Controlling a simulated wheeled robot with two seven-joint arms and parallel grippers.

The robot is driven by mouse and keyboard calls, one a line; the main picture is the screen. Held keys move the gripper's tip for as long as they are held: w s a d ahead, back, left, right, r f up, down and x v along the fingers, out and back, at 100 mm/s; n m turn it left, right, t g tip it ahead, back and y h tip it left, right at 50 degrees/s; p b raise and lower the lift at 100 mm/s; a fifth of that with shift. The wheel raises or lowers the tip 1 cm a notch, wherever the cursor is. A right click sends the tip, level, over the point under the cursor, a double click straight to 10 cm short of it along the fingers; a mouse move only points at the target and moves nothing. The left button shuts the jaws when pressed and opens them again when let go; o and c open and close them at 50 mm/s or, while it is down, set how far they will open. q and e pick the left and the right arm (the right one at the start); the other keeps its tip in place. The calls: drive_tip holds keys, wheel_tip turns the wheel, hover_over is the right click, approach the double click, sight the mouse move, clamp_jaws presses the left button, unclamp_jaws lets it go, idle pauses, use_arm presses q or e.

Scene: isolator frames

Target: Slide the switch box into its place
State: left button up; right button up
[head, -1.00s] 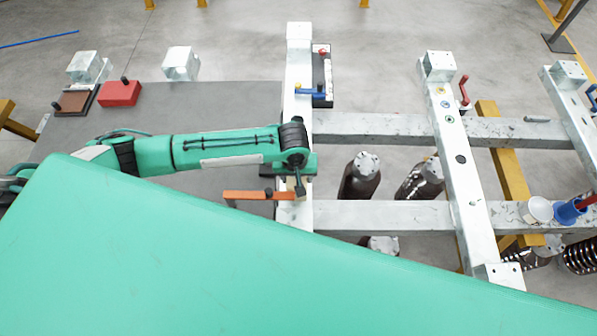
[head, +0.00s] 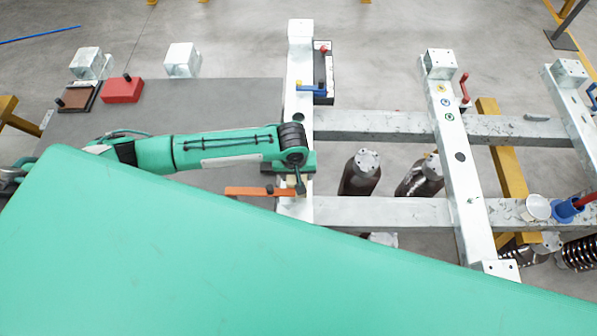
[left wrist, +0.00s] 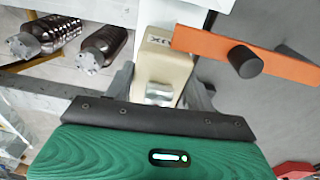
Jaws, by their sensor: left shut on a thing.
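The switch box is a small beige box (left wrist: 165,62) with dark lettering, seen in the left wrist view. My left gripper (left wrist: 160,92) is shut on it, one grey finger on each side. In the head view my left gripper (head: 298,186) points down over the near part of the white upright beam (head: 299,65); the box is mostly hidden there by the wrist. An orange bar (left wrist: 285,60) with a black knob lies close beside the box; it also shows in the head view (head: 245,191). I cannot tell whether box and bar touch. My right gripper is not in view.
A blue handle (head: 309,88) and a black tray (head: 325,65) are farther up the beam. A red block (head: 122,90) and a brown plate (head: 80,97) sit on the grey table (head: 220,105) at left. Grey crossbars (head: 375,126) and dark cylinders (head: 361,175) lie to the right.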

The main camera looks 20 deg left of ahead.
sight(289, 182)
use_arm(q)
drive_tip(key=shift+g+y, duration=0.3)
drive_tip(key=shift+g, duration=0.2)
drive_tip(key=s+f, duration=0.1)
drive_tip(key=s+a+f, duration=0.1)
drive_tip(key=s+f, duration=0.1)
drive_tip(key=shift+s+a+f, duration=0.1)
drive_tip(key=shift+s+a, duration=0.05)
drive_tip(key=o, duration=1.5)
drive_tip(key=shift+s+a, duration=0.1)
drive_tip(key=shift+c, duration=0.2)
drive_tip(key=shift+s+a, duration=0.1)
drive_tip(key=shift+w, duration=0.5)
drive_tip(key=shift+c, duration=0.8)
drive_tip(key=shift+d+r, duration=0.25)
drive_tip(key=shift+r, duration=0.1)
drive_tip(key=shift+w, duration=0.1)
